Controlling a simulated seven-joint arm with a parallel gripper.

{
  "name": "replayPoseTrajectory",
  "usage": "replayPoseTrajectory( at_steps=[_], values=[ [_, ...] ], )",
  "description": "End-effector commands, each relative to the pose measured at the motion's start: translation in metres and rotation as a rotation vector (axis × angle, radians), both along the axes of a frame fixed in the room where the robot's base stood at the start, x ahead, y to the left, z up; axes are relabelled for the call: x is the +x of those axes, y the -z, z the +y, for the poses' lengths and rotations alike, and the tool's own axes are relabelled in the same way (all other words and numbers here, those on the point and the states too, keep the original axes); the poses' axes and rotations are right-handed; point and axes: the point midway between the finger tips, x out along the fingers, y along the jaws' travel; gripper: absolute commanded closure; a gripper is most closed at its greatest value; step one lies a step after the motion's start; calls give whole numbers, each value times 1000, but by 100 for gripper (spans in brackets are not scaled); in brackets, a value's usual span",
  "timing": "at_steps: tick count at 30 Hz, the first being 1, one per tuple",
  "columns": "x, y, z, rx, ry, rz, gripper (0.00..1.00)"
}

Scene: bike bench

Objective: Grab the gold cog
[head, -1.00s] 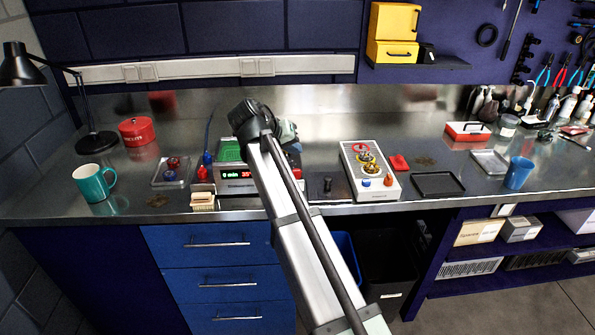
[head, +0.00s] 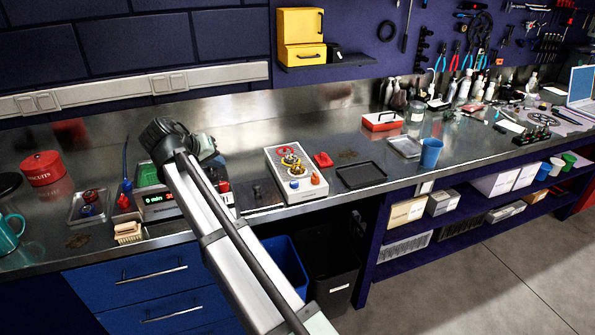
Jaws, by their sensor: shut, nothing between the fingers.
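A gold cog (head: 290,161) sits on top of a white box (head: 278,172) on the steel bench, right of my arm. A red ring shows just behind the cog on the box's top face. The parts around the cog are too small to tell apart clearly. My arm rises from the bottom of the picture and bends at a dark joint left of the box. My gripper's fingers are hidden behind the arm, so I cannot see where they are relative to the cog.
A blue knob (head: 294,185) and an orange knob (head: 315,178) sit at the box's front. A red block (head: 323,160) and a black tray (head: 361,175) lie to its right. A scale with a lit display (head: 154,198) stands left of my arm. A blue cup (head: 430,153) stands farther right.

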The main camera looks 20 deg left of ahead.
Motion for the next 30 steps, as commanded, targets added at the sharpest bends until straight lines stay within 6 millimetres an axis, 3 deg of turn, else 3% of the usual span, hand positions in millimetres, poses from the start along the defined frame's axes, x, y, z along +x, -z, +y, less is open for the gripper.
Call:
replayPoseTrajectory(
  at_steps=[13,30],
  values=[
    [0,0,0,0,0,0,99],
    [0,0,0,0,0,0,44]
  ],
)
